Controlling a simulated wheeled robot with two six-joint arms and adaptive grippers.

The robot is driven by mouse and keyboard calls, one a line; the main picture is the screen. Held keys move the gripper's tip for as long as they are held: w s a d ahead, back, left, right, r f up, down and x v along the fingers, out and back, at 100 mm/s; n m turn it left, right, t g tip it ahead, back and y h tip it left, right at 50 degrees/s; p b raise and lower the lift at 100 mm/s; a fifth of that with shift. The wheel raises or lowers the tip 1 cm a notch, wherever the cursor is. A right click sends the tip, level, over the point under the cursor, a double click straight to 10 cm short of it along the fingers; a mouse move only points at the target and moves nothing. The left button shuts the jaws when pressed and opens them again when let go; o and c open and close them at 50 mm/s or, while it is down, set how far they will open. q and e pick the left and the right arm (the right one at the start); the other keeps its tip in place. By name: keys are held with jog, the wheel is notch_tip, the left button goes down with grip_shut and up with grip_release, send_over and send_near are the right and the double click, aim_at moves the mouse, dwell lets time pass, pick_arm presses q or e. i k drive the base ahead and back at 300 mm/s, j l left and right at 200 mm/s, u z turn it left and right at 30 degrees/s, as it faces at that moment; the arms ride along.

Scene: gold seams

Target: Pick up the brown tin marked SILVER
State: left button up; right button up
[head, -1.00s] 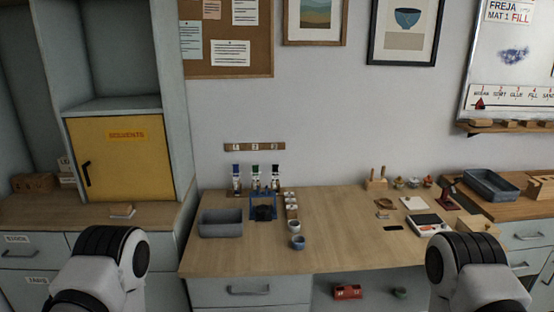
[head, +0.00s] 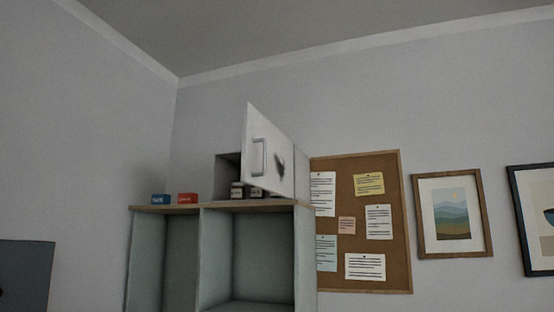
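No brown tin with a readable SILVER mark shows in the head view. A small grey-white cabinet (head: 228,172) stands on top of the tall shelf unit, with its door (head: 268,152) swung open towards me. Inside and beside the door's lower edge are a few small dark containers with pale labels (head: 238,190), too small to read and partly hidden by the door. A blue tin (head: 160,199) and a red tin (head: 187,198) sit on the same top, to the left of the cabinet. Neither of my grippers is in view.
The shelf unit's wooden top (head: 215,206) lies over open grey compartments (head: 250,250). A corkboard (head: 360,225) with notes and a framed landscape (head: 449,213) hang on the wall to the right. A dark panel (head: 25,275) shows at lower left.

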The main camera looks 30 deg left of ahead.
aim_at(238, 189)
jog(key=i+j, duration=0.1)
jog(key=j, duration=0.35)
jog(key=i+j, duration=0.1)
jog(key=j, duration=0.35)
jog(key=i+j+u, duration=0.1)
jog(key=j, duration=0.4)
jog(key=i+j, duration=0.1)
jog(key=j, duration=0.35)
jog(key=i+j, duration=0.15)
jog(key=j, duration=0.3)
jog(key=i+j+u, duration=0.1)
jog(key=j, duration=0.35)
